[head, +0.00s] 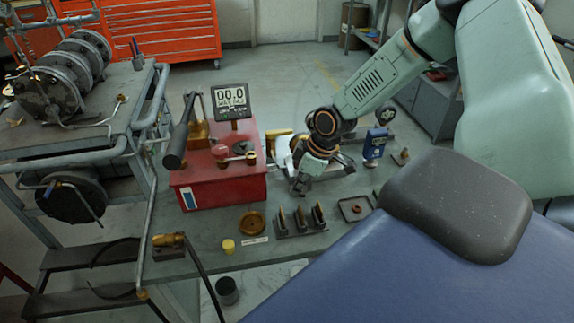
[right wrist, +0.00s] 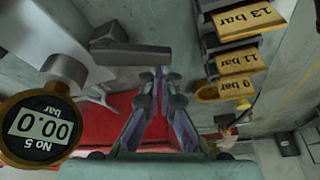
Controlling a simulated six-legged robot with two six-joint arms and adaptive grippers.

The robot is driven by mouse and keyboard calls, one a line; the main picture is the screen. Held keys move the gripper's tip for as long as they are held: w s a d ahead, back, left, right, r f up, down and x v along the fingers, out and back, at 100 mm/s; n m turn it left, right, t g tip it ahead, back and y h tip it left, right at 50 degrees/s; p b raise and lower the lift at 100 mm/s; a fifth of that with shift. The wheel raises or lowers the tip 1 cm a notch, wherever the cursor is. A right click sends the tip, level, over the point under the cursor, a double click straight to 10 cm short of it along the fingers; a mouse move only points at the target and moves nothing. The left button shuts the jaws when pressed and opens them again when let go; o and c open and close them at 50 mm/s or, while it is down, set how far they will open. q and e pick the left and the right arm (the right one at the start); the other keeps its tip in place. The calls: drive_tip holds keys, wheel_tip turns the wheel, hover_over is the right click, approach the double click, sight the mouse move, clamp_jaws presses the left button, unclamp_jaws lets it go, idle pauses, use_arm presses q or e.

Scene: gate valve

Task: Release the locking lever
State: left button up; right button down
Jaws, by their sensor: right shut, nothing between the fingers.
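A grey lever with a blocky end (right wrist: 128,50) lies just ahead and left of my right fingertips in the right wrist view; I take it for the locking lever. It joins a pale metal body (right wrist: 70,72), which is mostly hidden behind my right gripper in the head view. My right gripper (head: 298,186) points down over the bench, just right of the red test unit (head: 222,187). In the right wrist view its fingers (right wrist: 161,74) are together with nothing between them. They appear close to the lever; contact cannot be told. My left gripper is out of view.
A round gauge (right wrist: 42,125) reading 00.0 is beside the pale body. Upright pieces (head: 301,220) with 9, 11 and 13 bar tags (right wrist: 236,61) stand near my gripper. A blue device (head: 375,144) and small tray (head: 355,208) are to the right. A black-handled lever (head: 179,132) rises on the left.

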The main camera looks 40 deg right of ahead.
drive_tip(key=shift+s+d+r+n, duration=0.1)
drive_tip(key=shift+s+d+n, duration=0.1)
drive_tip(key=shift+s+n, duration=0.45)
drive_tip(key=shift+w+a, duration=0.2)
drive_tip(key=shift+w, duration=0.1)
drive_tip(key=shift+s+p, duration=0.25)
drive_tip(key=shift+p, duration=0.35)
drive_tip(key=shift+s+a+p, duration=0.3)
drive_tip(key=shift+a+p, duration=0.25)
drive_tip(key=shift+d, duration=0.15)
